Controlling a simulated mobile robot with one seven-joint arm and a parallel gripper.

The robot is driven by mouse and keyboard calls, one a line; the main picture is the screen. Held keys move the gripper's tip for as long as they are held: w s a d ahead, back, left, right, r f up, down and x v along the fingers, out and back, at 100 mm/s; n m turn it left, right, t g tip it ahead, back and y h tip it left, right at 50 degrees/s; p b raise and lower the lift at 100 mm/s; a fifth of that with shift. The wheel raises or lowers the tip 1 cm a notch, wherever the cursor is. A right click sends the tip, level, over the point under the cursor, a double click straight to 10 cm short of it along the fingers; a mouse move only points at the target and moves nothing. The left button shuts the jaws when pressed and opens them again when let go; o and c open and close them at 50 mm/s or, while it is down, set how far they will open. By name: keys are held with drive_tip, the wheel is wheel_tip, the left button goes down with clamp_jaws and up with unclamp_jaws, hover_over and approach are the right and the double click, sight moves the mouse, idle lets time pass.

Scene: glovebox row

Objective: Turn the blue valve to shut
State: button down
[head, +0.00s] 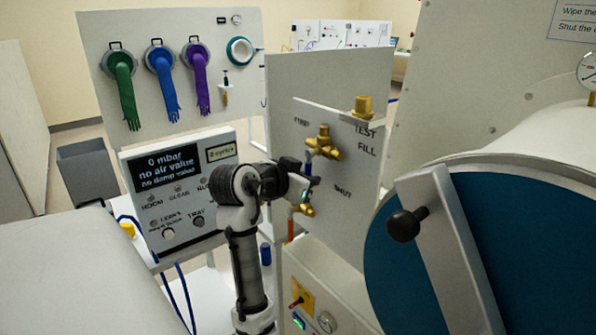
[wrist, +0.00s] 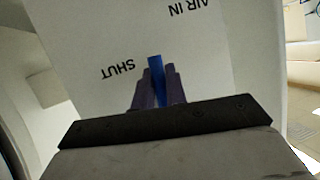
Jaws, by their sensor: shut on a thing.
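The blue valve's lever (wrist: 156,70) shows in the wrist view as a narrow blue bar between my two dark fingers. My gripper (wrist: 157,88) is shut on it, and the bar's end sticks out a little past the fingertips. In the head view, my gripper (head: 308,182) is at the white valve panel (head: 345,205), under a brass fitting (head: 323,143). My wrist hides most of the valve there. The word SHUT is printed on the panel beside the gripper, and AIR IN also shows in the wrist view.
A large round blue door (head: 480,270) with a grey bar and black knob (head: 404,226) stands close on the right. A display box (head: 180,190) reading "0 mbar" is on the left. Gloves hang on a board (head: 230,95) behind. A switch box (head: 305,290) is below the panel.

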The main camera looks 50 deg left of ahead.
drive_tip(key=shift+d+n+h+p, duration=0.25)
drive_tip(key=shift+n+h+p, duration=0.05)
idle(0.5)
drive_tip(key=c, duration=1.4)
unclamp_jaws()
drive_tip(key=shift+c, duration=0.2)
drive_tip(key=shift+s, duration=0.1)
drive_tip(key=b+v, duration=0.4)
drive_tip(key=v, duration=0.9)
drive_tip(key=shift+s+r, duration=0.25)
drive_tip(key=shift+s, duration=0.05)
drive_tip(key=shift+d, duration=0.1)
